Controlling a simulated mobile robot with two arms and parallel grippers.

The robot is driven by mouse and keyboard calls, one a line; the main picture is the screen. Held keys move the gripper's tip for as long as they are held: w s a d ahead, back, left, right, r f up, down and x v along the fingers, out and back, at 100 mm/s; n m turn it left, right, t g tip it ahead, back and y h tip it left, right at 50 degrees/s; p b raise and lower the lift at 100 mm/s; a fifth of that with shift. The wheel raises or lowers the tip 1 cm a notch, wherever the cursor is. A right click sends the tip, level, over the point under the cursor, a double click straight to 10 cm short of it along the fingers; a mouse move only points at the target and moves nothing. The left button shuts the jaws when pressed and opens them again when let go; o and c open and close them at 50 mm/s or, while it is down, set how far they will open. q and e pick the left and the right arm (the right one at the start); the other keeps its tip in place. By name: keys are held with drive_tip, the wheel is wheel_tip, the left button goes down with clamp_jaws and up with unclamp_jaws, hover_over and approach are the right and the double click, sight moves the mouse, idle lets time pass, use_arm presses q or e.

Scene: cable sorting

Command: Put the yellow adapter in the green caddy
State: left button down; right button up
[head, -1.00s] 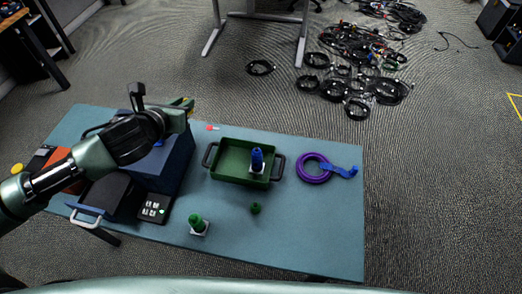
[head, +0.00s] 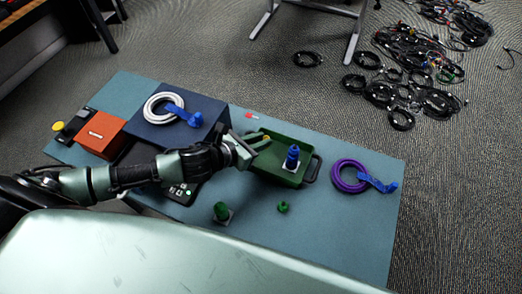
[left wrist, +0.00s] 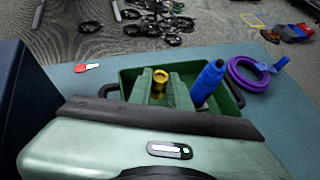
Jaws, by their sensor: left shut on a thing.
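The yellow adapter (head: 266,138) is held in my left gripper (head: 256,144), at the left end of the green caddy (head: 271,174). In the left wrist view the adapter (left wrist: 160,79) is a short golden cylinder between the two green fingers (left wrist: 161,92), shut on it. It appears over the caddy (left wrist: 130,74), whose near side is hidden behind my gripper body. Its height above the caddy floor is hard to tell. A blue plug on a white base (head: 292,157) stands inside the caddy, right of the fingers. My right gripper is not in view.
A dark blue box (head: 150,132) bearing a white cable coil (head: 163,107) stands left of the caddy. A purple coil (head: 347,176) lies to the right. A green plug (head: 221,212) and small green piece (head: 283,208) sit in front. The table's right front is clear.

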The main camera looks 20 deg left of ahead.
use_arm(q)
wheel_tip(320, 180, down, 5)
drive_tip(key=shift+f, duration=0.1)
idle(0.3)
drive_tip(key=shift+f, duration=0.1)
